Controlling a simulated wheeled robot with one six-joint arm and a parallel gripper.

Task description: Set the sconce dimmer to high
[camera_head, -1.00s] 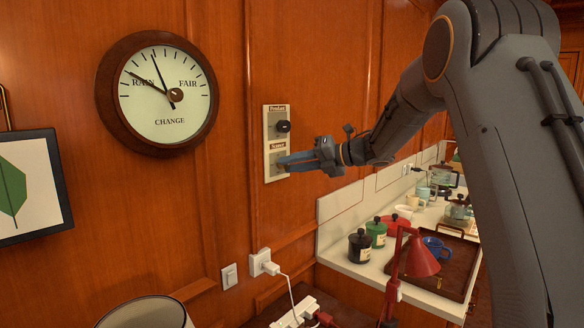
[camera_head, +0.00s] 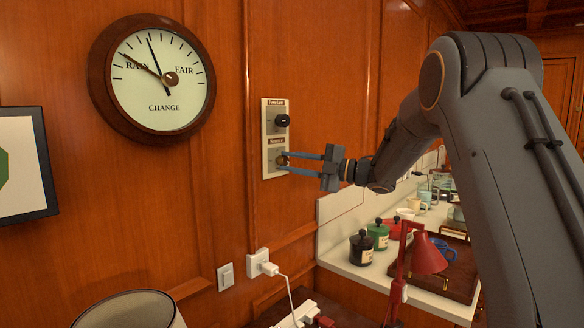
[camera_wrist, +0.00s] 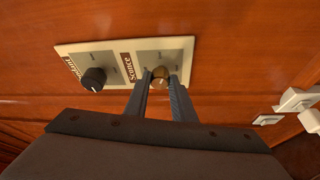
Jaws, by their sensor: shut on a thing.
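A pale wall plate (camera_head: 267,150) on the wood panelling carries two dimmer knobs, one above the other in the head view. The upper black knob (camera_head: 282,121) sits under a label that reads like "Pendant"; it also shows in the wrist view (camera_wrist: 93,79). The lower brass-coloured knob (camera_wrist: 160,75) is beside the "Sconce" label (camera_wrist: 128,68). My gripper (camera_head: 283,162) reaches in from the right. Its two fingers are shut on the sconce knob, one on each side, as the wrist view (camera_wrist: 161,84) shows. The small scale marks by the knob are too blurred to read.
A round barometer (camera_head: 160,78) hangs on the upper left. Below the plate are a light switch (camera_head: 226,277) and a socket with a white plug (camera_head: 262,264). A red lamp (camera_head: 425,256) and several canisters stand at the lower right.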

